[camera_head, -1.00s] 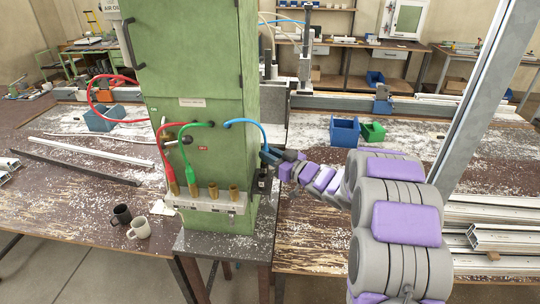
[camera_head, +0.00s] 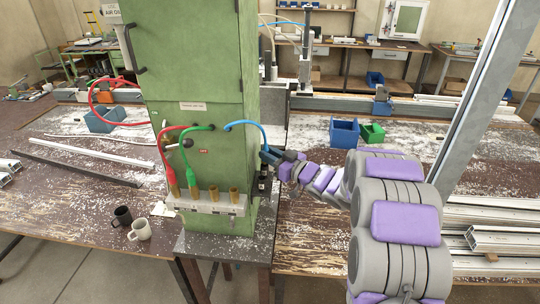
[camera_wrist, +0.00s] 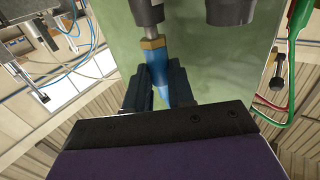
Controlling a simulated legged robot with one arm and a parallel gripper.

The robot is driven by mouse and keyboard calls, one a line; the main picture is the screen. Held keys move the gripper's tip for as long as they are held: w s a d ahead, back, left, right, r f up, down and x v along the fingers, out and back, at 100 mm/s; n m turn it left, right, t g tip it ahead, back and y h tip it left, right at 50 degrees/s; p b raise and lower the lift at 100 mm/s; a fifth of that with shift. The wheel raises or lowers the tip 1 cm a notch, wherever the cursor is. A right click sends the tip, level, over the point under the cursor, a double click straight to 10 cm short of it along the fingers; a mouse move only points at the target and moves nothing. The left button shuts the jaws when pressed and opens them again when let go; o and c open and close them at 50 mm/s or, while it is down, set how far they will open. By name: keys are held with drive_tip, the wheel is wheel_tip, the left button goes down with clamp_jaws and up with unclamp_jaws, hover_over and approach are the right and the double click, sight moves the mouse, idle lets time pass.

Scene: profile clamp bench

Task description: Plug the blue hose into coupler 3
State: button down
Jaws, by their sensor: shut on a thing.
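The blue hose (camera_head: 250,125) comes out of the front of the green cabinet and arcs right to my gripper (camera_head: 268,158). In the wrist view my gripper (camera_wrist: 160,88) is shut on the hose's blue plug (camera_wrist: 157,70), which has a brass collar and a grey tip. A row of brass couplers stands on a pale block low on the cabinet. The third from the left (camera_head: 213,194) and the rightmost (camera_head: 233,196) have no hose. My gripper is right of the row and higher than it. Coupler numbers are unreadable.
The red hose (camera_head: 163,150) and green hose (camera_head: 187,147) run to the two left couplers. Blue (camera_head: 344,132) and green (camera_head: 372,132) bins stand behind my arm.

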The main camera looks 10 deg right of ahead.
drive_tip(key=shift+r+p, duration=0.95)
drive_tip(key=shift+r, duration=0.2)
drive_tip(key=shift+r+p, duration=0.3)
idle(0.4)
